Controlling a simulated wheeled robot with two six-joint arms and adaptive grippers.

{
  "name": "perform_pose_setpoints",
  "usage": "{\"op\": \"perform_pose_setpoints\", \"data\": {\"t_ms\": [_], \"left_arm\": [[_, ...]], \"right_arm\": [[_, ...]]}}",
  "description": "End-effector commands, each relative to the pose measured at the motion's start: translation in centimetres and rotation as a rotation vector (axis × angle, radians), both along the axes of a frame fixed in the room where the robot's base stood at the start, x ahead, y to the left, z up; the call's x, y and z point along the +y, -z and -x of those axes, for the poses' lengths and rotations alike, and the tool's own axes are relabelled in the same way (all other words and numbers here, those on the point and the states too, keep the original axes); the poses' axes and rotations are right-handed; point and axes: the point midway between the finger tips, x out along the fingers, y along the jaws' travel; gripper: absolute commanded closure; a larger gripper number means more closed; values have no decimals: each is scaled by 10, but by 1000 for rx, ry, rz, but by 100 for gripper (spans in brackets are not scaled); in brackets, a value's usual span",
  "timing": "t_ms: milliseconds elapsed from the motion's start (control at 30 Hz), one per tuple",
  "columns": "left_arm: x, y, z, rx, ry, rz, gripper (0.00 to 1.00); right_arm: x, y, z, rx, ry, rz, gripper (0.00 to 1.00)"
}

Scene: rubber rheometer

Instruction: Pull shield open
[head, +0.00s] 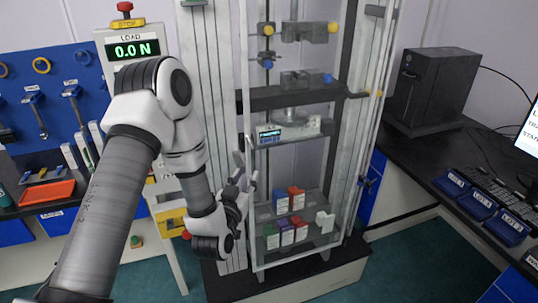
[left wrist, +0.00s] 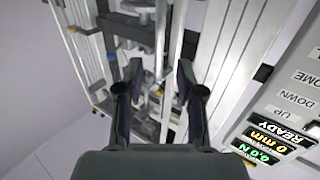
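The shield (head: 244,60) is a tall clear panel in a pale frame, standing in front of the testing machine in the head view. My left gripper (head: 246,186) is at the shield's left edge, about mid-height to low. In the left wrist view the left gripper (left wrist: 160,88) has its two dark fingers apart, with a pale upright bar (left wrist: 177,35) showing between them. I cannot tell whether the fingers touch that bar. My forearm and wrist hide part of the machine's left side. My right gripper is in neither view.
Red, blue, purple and green sample boxes (head: 286,230) stand on shelves behind the shield. A control panel reading 0.0 N (head: 134,48) stands left. A dark bench (head: 440,150) with a black computer case (head: 432,88) and blue trays (head: 480,205) stands right. Green floor lies below.

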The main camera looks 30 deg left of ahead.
Motion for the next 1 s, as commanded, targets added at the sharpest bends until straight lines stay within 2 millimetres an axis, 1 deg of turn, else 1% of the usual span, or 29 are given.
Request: {"op": "perform_pose_setpoints", "data": {"t_ms": [200,333,433,667,700,767,800,1000], "left_arm": [[10,-2,-39,1,2,-3,63],[16,0,-59,3,2,-2,63],[18,1,-67,3,2,-1,63],[18,3,-68,5,3,-1,63],[18,3,-68,5,3,-1,77],[18,3,-68,5,3,-1,98],[18,3,-68,5,2,-1,100],[18,3,-68,4,3,-1,100]], "right_arm": [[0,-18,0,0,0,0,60],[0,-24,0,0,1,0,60],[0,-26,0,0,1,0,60],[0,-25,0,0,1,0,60],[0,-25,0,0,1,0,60],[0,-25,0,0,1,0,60],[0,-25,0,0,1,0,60],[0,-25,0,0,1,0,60]]}}
